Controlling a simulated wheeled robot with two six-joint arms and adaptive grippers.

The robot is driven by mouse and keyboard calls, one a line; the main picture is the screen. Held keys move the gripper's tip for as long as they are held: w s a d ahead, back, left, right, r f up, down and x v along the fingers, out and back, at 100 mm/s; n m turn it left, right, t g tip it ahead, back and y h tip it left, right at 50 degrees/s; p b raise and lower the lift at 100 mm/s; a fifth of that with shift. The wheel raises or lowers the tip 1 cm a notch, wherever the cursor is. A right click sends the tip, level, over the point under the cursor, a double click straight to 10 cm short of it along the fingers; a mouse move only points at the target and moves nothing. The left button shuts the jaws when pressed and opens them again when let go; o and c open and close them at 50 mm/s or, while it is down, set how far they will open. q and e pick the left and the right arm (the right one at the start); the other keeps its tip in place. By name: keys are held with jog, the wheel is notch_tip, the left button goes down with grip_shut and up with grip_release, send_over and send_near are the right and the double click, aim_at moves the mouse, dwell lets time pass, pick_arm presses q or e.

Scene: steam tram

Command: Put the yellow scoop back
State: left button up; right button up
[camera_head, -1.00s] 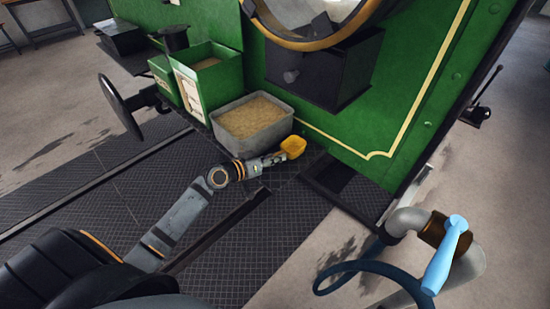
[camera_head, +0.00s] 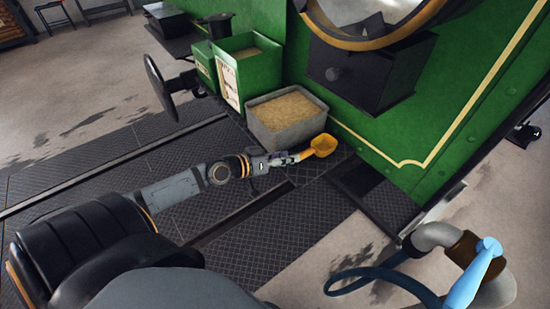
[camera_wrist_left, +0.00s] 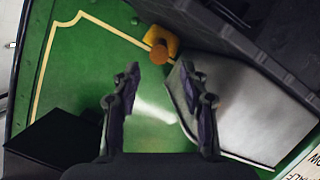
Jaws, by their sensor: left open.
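The yellow scoop (camera_head: 323,145) is at the front right corner of the grey sand bin (camera_head: 290,131), low beside the green tram front. In the left wrist view the scoop (camera_wrist_left: 164,40) lies just past the fingertips, with its round orange handle end facing me. I cannot tell what supports it. My left gripper (camera_head: 290,158) reaches in from the left, its tips close to the handle. In the left wrist view its fingers (camera_wrist_left: 158,70) are spread with nothing between them. My right gripper is not in view.
Green boxes (camera_head: 250,72) stand left of the bin. A dark box (camera_head: 365,75) juts from the tram above right. A pipe with a light blue handle (camera_head: 474,275) and a dark blue hose (camera_head: 375,275) are at lower right. The dark ribbed floor near my arm is mostly clear.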

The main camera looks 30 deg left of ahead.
pick_arm(q)
jog(key=shift+p+v, duration=0.7)
jog(key=shift+v, duration=1.55)
